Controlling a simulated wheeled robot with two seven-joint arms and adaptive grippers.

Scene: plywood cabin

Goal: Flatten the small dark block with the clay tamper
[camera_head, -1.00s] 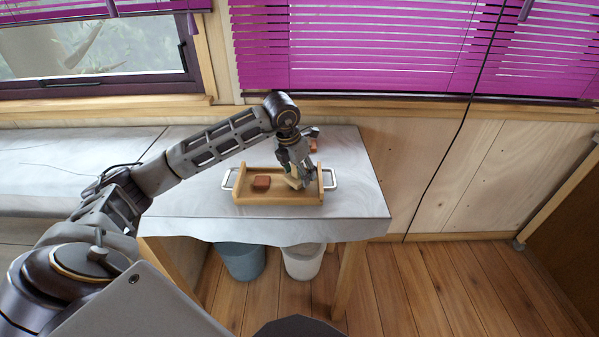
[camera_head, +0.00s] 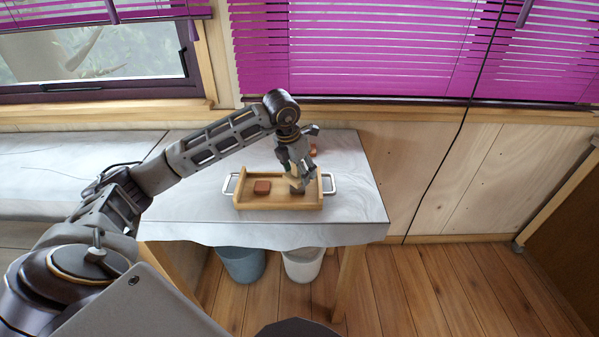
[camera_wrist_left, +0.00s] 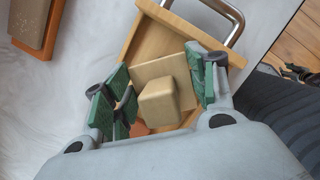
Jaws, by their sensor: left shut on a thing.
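The wooden tray (camera_head: 250,203) stands on the cloth-covered table, with metal handles at both ends. A reddish-brown block (camera_head: 261,187) lies in its left part. My left gripper (camera_head: 297,179) is over the tray's right part, pointing down and shut on the pale wooden clay tamper (camera_head: 290,180). In the left wrist view the tamper's blocky handle (camera_wrist_left: 160,103) sits between the green finger pads of the gripper (camera_wrist_left: 160,95), above a flat wooden plate (camera_wrist_left: 165,71). I cannot make out the small dark block for certain; the gripper and tamper cover that part of the tray.
Behind the tray is another reddish block (camera_head: 313,149), with a brown top in the left wrist view (camera_wrist_left: 38,30). The table (camera_head: 200,222) is clear left of the tray. Two bins, blue (camera_head: 243,265) and white (camera_head: 303,263), stand below.

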